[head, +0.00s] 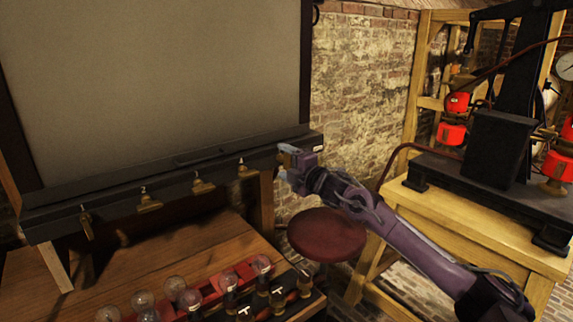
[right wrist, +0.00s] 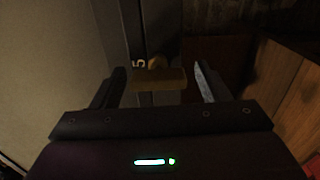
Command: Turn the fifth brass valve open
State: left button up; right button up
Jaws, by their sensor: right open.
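A row of brass valves runs along the dark bar (head: 165,178) under the large grey panel. Four show in the head view: one at the left end (head: 86,222), then a second (head: 148,203), a third (head: 202,185) and a fourth (head: 243,170). My right gripper (head: 286,158) is at the bar's right end and hides the fifth valve there. In the right wrist view, the fifth brass valve (right wrist: 160,80), beside a white "5", lies crosswise between the two open fingers of that gripper (right wrist: 160,92). Whether a finger touches it is unclear. My left gripper is out of view.
A wooden table (head: 190,245) below the bar holds several glass bulbs (head: 190,298) and a red rack (head: 235,275). A round red stool (head: 327,235) stands below my right arm. A wooden bench (head: 480,235) with black machinery (head: 495,145) is at the right.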

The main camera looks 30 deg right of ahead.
aim_at(289, 166)
jog(key=shift+s, duration=0.1)
jog(key=s, duration=0.2)
jog(key=s+b, duration=0.1)
jog(key=s, duration=0.1)
jog(key=s+b, duration=0.1)
jog(key=shift+s+d+f, duration=0.2)
jog(key=shift+s+d, duration=0.15)
jog(key=shift+s, duration=0.05)
jog(key=shift+s+r, duration=0.2)
jog(key=shift+s, duration=0.7)
